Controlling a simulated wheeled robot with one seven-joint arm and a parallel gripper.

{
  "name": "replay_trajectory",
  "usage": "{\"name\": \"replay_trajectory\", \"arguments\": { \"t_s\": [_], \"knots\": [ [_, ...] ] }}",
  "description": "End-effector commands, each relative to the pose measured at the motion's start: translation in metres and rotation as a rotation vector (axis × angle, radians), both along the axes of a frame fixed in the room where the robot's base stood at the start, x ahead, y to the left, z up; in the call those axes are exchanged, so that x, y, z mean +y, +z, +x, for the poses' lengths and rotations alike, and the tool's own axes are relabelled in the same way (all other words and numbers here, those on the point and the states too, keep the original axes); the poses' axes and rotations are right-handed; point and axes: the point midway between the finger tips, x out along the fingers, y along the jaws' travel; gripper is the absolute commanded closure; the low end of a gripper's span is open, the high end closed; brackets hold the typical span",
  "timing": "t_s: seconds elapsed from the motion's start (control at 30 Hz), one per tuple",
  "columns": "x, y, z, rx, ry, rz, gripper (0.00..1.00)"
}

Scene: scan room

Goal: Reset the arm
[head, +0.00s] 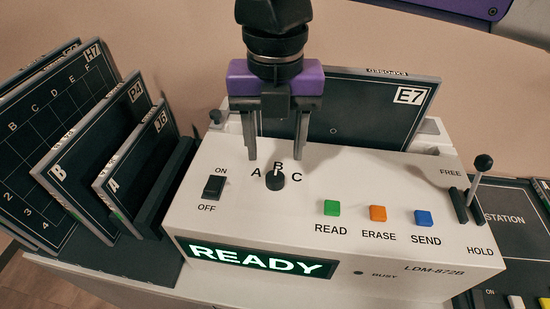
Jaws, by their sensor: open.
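My gripper (277,156) is at the upper middle of the head view, pointing down over the white machine (195,232). Its two grey fingers are apart below a purple body, with nothing between them. The fingertips are just behind a black selector knob (275,181) marked A, B and C. Whether they touch the panel, I cannot tell. The gripper hides part of the panel and of the plate behind it.
A dark plate marked E7 (400,115) stands at the machine's back. A lever (477,180) rises at the right. An on/off switch (213,188), green (331,208), orange (378,213) and blue (423,218) buttons and a READY display (258,259) are in front. Racked plates (85,165) stand left.

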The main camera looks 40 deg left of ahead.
Motion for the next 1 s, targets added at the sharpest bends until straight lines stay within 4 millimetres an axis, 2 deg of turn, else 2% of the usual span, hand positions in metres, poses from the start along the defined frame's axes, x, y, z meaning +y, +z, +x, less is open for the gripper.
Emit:
{"name": "replay_trajectory", "arguments": {
  "t_s": [0.2,0.77,0.83,0.9,1.0],
  "knots": [
    [0.0,0.014,0.0,-0.001,0.0,0.001,0.48],
    [0.0,0.014,0.0,0.001,0.009,0.001,0.48],
    [0.007,0.014,-0.001,0.003,0.043,0.027,0.48],
    [0.02,0.014,-0.012,0.033,0.097,0.083,0.48],
    [0.043,0.022,-0.044,0.095,0.197,0.184,0.48]
  ]
}}
